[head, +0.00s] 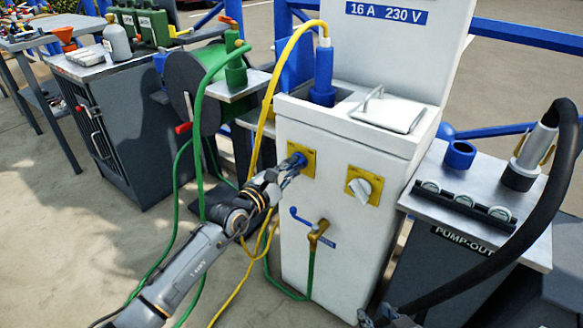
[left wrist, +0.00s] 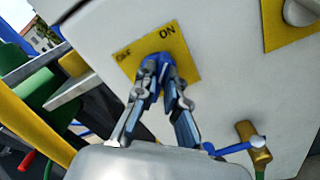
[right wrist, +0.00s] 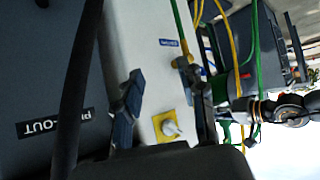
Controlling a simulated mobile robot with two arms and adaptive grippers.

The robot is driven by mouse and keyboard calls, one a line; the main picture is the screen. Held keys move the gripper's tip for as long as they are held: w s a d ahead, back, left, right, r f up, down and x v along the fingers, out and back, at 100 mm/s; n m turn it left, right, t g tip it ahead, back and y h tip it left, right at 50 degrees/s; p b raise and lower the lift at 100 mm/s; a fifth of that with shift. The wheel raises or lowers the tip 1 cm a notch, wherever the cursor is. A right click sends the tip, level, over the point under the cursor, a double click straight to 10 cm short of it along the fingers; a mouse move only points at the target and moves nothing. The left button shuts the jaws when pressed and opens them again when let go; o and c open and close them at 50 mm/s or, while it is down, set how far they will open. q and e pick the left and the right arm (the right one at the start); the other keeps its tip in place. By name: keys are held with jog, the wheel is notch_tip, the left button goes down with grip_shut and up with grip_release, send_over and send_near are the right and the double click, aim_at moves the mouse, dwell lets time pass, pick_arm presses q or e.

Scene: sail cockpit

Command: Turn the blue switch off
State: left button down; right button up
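The blue switch (head: 297,160) sits on a yellow plate on the white pedestal's front. In the left wrist view, the blue switch (left wrist: 158,60) is between my left fingertips, below the OFF and ON labels. My left gripper (head: 290,168) reaches it from the front, and its fingers (left wrist: 158,76) look closed on the knob from both sides. The fingers hide much of the knob, so I cannot tell which label it points to. My right gripper (right wrist: 163,98) has its fingers apart and empty; its edge shows at the bottom of the head view (head: 385,316).
A white switch (head: 362,187) on another yellow plate is to the right. A brass tap (head: 318,232) with a blue lever is below. A yellow cable (head: 268,100) hangs left of the switch. The pump-out cabinet (head: 440,262) and black hose (head: 545,215) are at right.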

jog(key=shift+s, duration=0.15)
jog(key=s+d+f+g+h+p, duration=0.1)
jog(key=s+d+f+g+p, duration=0.15)
jog(key=s, duration=0.35)
jog(key=s+d+f+g+h+p, duration=0.1)
jog(key=s+g+p, duration=0.1)
jog(key=s+g, duration=0.25)
pick_arm(q)
jog(key=shift+w+a+n+p, duration=0.15)
jog(key=shift+n+p, duration=0.25)
jog(key=shift+n, duration=2.65)
jog(key=shift+a+n+p, duration=0.1)
jog(key=shift+n+p, duration=0.3)
jog(key=shift+n, duration=2.6)
jog(key=shift+w+a+n+p, duration=0.15)
jog(key=shift+n+p, duration=0.25)
jog(key=shift+n, duration=2.65)
pick_arm(e)
jog(key=s+x, duration=0.1)
jog(key=x, duration=0.6)
jog(key=shift+f, duration=0.6)
pick_arm(q)
jog(key=shift+f, duration=0.1)
pick_arm(e)
jog(key=shift+a+f, duration=0.1)
pick_arm(q)
jog(key=c, duration=1.4)
grip_release()
